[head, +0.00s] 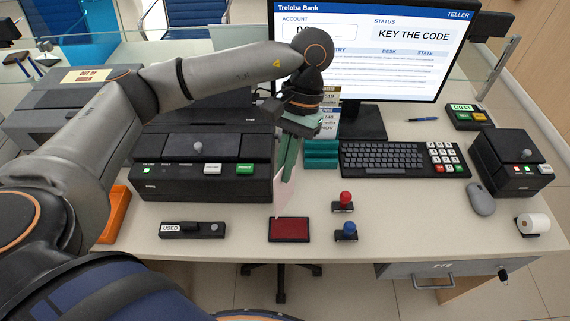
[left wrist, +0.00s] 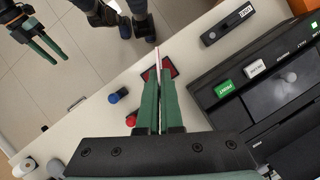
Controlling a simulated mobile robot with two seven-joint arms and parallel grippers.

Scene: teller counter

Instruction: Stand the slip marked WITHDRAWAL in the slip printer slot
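My left gripper (head: 288,178) is over the counter, right of the large black printer (head: 205,182), fingers pointing down. Its green fingers are closed on a thin pale pink slip (head: 286,200), which hangs below the tips above the red pad. In the left wrist view the slip (left wrist: 157,54) shows edge-on between the fingers (left wrist: 158,85). No marking on it is readable. The printer has white and green buttons (left wrist: 224,88); I cannot make out its slot clearly. My right gripper (left wrist: 42,48) shows at the upper left of the left wrist view, away from the counter, its fingers apart and empty.
A red pad (head: 289,229), red stamp (head: 344,202) and blue stamp (head: 346,232) are near the front edge. A teal rack (head: 321,155), keyboard (head: 395,158) and monitor stand behind. A smaller black device (head: 510,165) is at right. A USED holder (head: 192,230) lies before the printer.

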